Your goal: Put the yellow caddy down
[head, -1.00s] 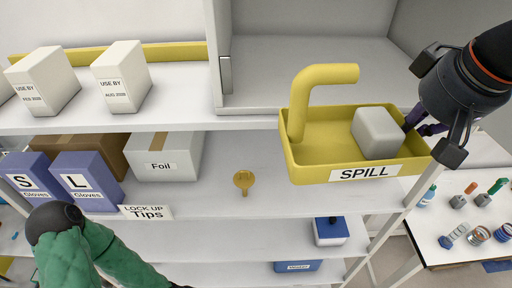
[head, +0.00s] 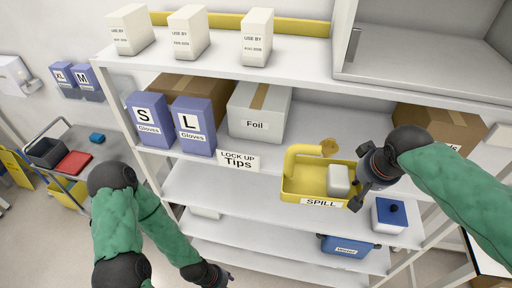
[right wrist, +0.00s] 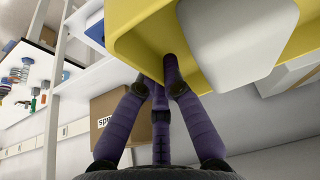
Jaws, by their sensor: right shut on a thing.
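The yellow caddy (head: 290,188) is a shallow open tray with a bent yellow handle and a SPILL label on its front. It looks about level, in front of the middle shelf, and I cannot tell whether anything supports it from below. A pale grey block (head: 338,179) sits inside it. My right gripper (head: 362,192) is shut on the caddy's right wall. In the right wrist view its purple fingers (right wrist: 165,78) meet at the yellow wall (right wrist: 150,40). My left gripper (head: 222,277) hangs low at the bottom, away from the caddy, its fingers too small to read.
The shelf holds purple glove boxes (head: 192,130), a Foil box (head: 257,112) and brown cartons. A blue-and-white box (head: 388,215) and a blue bin (head: 345,246) stand on lower levels. A cart (head: 95,155) with bins stands at left. The lower shelf's left part (head: 225,193) is clear.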

